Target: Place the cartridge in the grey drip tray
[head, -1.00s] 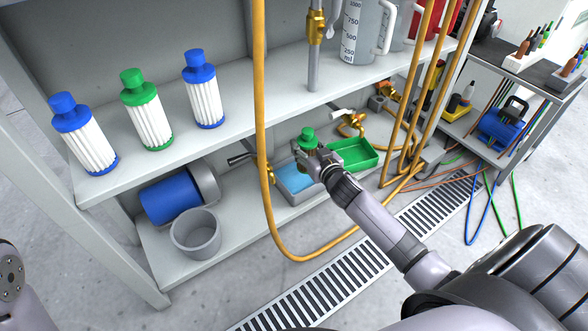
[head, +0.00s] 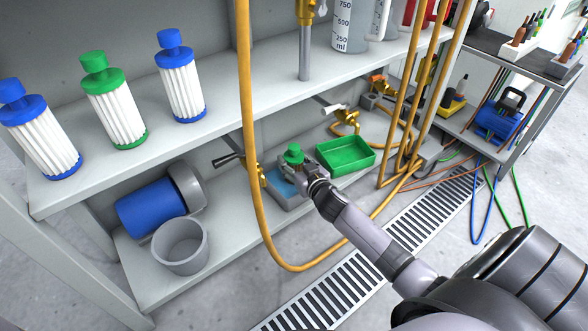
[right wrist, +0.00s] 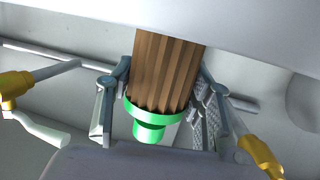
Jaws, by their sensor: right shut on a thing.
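The cartridge has a green cap and brown pleated sides. In the head view its green cap (head: 293,154) shows above the lower shelf, with much of its body hidden by my gripper. My right gripper (head: 302,170) is shut on the cartridge. In the right wrist view the brown cartridge (right wrist: 166,70) sits between both fingers, its green cap towards the camera. The grey drip tray (head: 292,204), with blue liquid in it, lies on the lower shelf beneath the gripper. I cannot tell whether the cartridge touches the tray. My left gripper is out of view.
A green tray (head: 345,167) sits right of the grey one. A brass tap (head: 252,172) and orange hose (head: 246,110) are close on the left. White cartridges (head: 115,118) line the upper shelf.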

